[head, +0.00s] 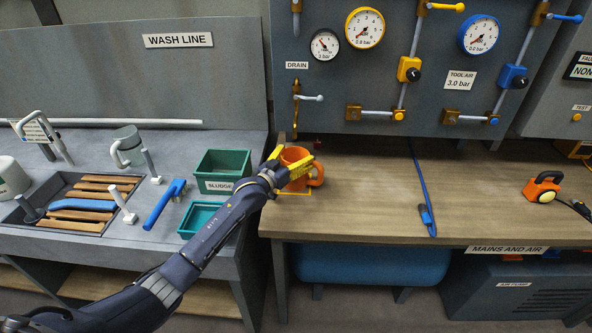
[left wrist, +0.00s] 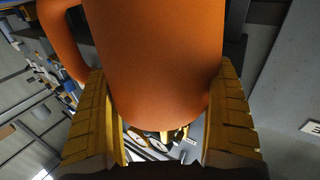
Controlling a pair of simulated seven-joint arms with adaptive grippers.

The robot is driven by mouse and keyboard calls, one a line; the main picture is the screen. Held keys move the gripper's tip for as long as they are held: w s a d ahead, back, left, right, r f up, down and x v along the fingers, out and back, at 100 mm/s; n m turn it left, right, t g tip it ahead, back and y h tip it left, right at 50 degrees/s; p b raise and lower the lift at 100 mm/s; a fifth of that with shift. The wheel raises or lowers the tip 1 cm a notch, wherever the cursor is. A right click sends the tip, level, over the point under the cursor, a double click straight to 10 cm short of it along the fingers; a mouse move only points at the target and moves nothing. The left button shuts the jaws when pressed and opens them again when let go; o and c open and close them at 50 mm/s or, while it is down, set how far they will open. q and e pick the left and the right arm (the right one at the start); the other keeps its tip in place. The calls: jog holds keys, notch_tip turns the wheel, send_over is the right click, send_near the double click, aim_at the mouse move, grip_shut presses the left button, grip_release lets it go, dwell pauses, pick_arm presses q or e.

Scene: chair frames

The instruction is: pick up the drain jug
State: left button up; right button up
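The drain jug (head: 297,182) is an orange mug-shaped vessel with a handle on its right side in the head view. My right gripper is out of view.
The drain tap (head: 296,98) is on the panel just above the jug. A green sludge bin (head: 222,185) and a teal tray (head: 201,219) are to the left. A blue hose (head: 420,180) hangs across the bench.

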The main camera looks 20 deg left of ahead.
pick_arm(q)
jog(key=c, duration=1)
